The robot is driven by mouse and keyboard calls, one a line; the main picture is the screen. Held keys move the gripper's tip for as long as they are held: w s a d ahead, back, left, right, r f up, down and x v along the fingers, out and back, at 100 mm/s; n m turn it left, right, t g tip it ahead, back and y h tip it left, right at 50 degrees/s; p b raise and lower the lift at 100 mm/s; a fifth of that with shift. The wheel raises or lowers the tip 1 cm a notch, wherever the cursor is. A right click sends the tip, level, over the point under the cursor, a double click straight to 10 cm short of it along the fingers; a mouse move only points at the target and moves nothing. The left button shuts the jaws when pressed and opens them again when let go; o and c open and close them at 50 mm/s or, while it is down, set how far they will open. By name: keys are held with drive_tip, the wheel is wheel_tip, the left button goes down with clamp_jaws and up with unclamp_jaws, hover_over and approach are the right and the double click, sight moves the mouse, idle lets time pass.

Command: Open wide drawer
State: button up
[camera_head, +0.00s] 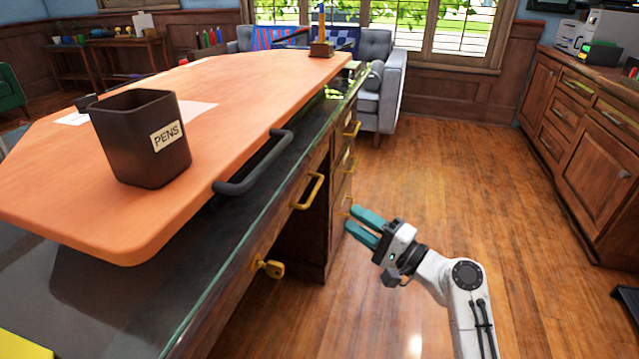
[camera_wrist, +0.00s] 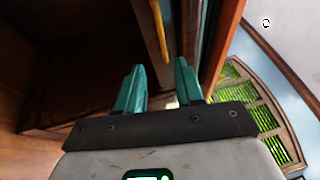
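The wooden desk (camera_head: 230,300) has a wide front drawer with a long brass handle (camera_head: 308,190). My gripper (camera_head: 350,219) has teal fingers held apart, in front of the desk, low and to the right of the long handle in the head view. In the wrist view, a brass handle (camera_wrist: 161,32) lies in line with the gap between my open fingertips (camera_wrist: 160,66). I cannot tell which handle it is or whether a finger touches it. No drawer is visibly pulled out.
A stack of smaller drawers with brass handles (camera_head: 352,129) stands at the desk's far end. An orange board (camera_head: 230,120) with a dark pen cup (camera_head: 140,138) covers the desktop. The wooden floor (camera_head: 450,170) is clear up to the right-hand cabinets (camera_head: 600,150).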

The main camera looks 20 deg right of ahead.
drive_tip(key=b+x, duration=0.2)
drive_tip(key=x, duration=0.9)
drive_tip(key=shift+r, duration=0.2)
drive_tip(key=shift+d, duration=0.1)
clamp_jaws()
drive_tip(key=shift+f, duration=0.1)
idle(0.9)
